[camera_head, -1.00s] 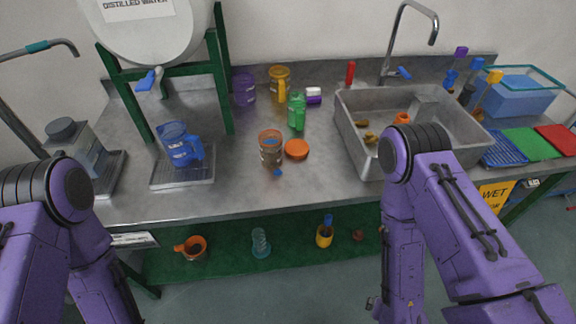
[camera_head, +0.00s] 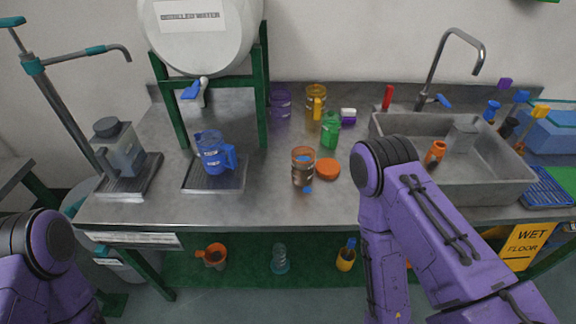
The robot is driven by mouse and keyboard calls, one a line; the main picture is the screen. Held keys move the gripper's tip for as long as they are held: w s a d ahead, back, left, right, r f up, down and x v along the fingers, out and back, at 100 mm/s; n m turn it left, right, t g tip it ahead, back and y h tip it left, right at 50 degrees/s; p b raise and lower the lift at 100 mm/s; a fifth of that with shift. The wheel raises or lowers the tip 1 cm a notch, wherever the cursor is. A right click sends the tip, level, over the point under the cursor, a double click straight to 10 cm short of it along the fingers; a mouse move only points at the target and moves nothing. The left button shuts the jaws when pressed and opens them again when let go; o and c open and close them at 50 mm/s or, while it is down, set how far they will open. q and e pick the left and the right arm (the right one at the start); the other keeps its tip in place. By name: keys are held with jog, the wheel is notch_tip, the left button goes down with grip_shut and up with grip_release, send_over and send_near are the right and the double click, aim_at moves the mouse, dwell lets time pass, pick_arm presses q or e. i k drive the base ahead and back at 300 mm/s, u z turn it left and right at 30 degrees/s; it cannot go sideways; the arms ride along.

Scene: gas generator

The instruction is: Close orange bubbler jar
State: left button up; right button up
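The orange bubbler jar (camera_head: 303,169) stands upright on the metal counter, left of the sink. It has an orange rim and brownish contents, and its top looks uncovered. A round orange lid (camera_head: 327,169) lies flat on the counter just right of the jar. A small blue piece (camera_head: 307,189) shows at the jar's front foot. My left and right grippers are both out of view. Only purple arm links show, at the lower left and the lower right. The right arm's elbow is close to the lid in the picture, but does not cover it.
A blue jug (camera_head: 212,155) stands on a drain tray under the distilled water tank (camera_head: 200,35). Purple, yellow and green jars stand behind the orange one. The sink (camera_head: 480,185) is at right. The counter in front of the jar is clear.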

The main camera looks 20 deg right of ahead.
aim_at(304, 157)
jog(key=u, duration=2.3)
jog(key=k, duration=1.8)
jog(key=z, duration=1.2)
